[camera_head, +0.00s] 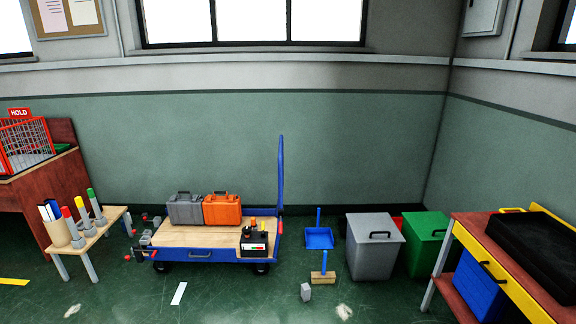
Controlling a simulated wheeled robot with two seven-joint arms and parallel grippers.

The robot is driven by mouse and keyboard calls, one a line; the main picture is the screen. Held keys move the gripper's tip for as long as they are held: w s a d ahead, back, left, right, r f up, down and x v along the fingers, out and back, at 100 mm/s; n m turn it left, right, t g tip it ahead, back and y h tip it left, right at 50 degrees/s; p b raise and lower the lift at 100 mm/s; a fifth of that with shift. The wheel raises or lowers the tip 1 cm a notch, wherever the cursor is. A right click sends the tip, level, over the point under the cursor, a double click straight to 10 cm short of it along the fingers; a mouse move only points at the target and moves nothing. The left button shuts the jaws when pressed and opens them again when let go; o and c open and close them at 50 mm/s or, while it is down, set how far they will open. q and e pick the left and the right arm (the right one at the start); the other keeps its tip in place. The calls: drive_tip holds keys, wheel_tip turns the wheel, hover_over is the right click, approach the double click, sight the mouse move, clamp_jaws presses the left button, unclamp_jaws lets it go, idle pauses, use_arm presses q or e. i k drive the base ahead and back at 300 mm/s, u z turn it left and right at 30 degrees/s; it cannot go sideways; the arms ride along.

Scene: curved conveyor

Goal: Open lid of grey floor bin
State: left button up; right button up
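The grey floor bin (372,252) stands on the floor right of centre, near the back wall. The inside of the bin is hidden. Neither of my grippers shows in the head view.
A green bin (424,240) stands right beside the grey one. A bench with a yellow edge (490,252) is at the right. A blue dustpan (319,238), a brush (323,276) and a small grey block (306,292) are left of the bin. A blue cart (200,254) stands further left.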

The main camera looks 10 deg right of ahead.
sight(369, 228)
drive_tip(key=z, duration=0.6)
drive_tip(key=i, duration=2.2)
drive_tip(key=z, duration=0.95)
